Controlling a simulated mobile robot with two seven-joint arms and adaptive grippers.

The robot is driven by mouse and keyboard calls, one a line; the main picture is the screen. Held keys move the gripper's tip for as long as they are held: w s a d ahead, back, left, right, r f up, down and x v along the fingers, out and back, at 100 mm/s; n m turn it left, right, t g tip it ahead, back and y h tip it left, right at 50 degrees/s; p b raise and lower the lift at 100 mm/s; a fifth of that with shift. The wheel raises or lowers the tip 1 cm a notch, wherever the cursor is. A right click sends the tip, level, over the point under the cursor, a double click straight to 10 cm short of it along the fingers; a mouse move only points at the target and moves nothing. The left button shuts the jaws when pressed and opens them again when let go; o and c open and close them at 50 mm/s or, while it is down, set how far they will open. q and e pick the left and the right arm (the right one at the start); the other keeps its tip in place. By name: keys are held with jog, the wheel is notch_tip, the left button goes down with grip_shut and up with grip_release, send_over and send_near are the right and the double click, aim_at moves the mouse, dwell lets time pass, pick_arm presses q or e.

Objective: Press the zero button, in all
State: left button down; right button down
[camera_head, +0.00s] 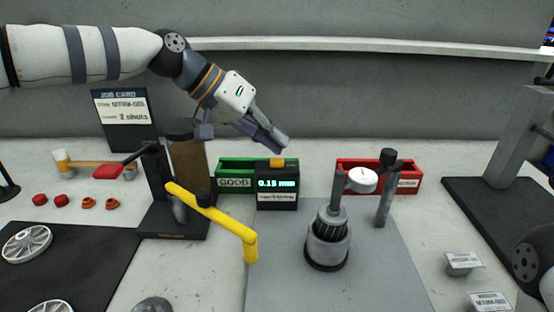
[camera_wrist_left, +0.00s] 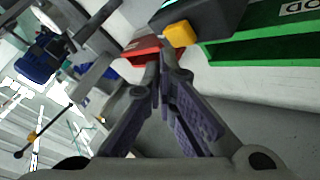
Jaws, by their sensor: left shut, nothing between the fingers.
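The zero button is an orange-yellow block (camera_head: 277,162) on top of a black readout box (camera_head: 277,198) that shows about 0.15 mm in the head view. In the left wrist view the button (camera_wrist_left: 180,34) sits at the top, on the dark box's edge. My left gripper (camera_head: 281,144) is shut and empty, angled down to the right. Its fingertips are just above the button in the head view and appear apart from it. In the left wrist view the closed fingertips (camera_wrist_left: 161,60) lie just below and left of the button. My right gripper is not in view.
A green GOOD bin (camera_head: 233,182) and a red bin (camera_head: 405,179) stand behind the readout. A dial gauge (camera_head: 361,180) stands over a pump part (camera_head: 327,240) on a grey plate. A press with a yellow lever (camera_head: 215,218) stands left of the readout.

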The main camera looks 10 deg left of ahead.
aim_at(275, 158)
pick_arm(q)
jog(key=shift+f, duration=0.15)
jog(key=shift+f, duration=0.25)
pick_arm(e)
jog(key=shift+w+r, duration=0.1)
pick_arm(q)
jog(key=shift+f, duration=0.55)
jog(key=shift+r, duration=0.1)
dwell(0.5)
jog(key=shift+r+p, duration=0.35)
jog(key=shift+r, duration=0.5)
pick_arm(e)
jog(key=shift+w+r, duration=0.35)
pick_arm(q)
jog(key=shift+r, duration=0.45)
jog(key=shift+r+p, duration=0.5)
jog(key=shift+r, duration=1.65)
jog(key=shift+f, duration=0.1)
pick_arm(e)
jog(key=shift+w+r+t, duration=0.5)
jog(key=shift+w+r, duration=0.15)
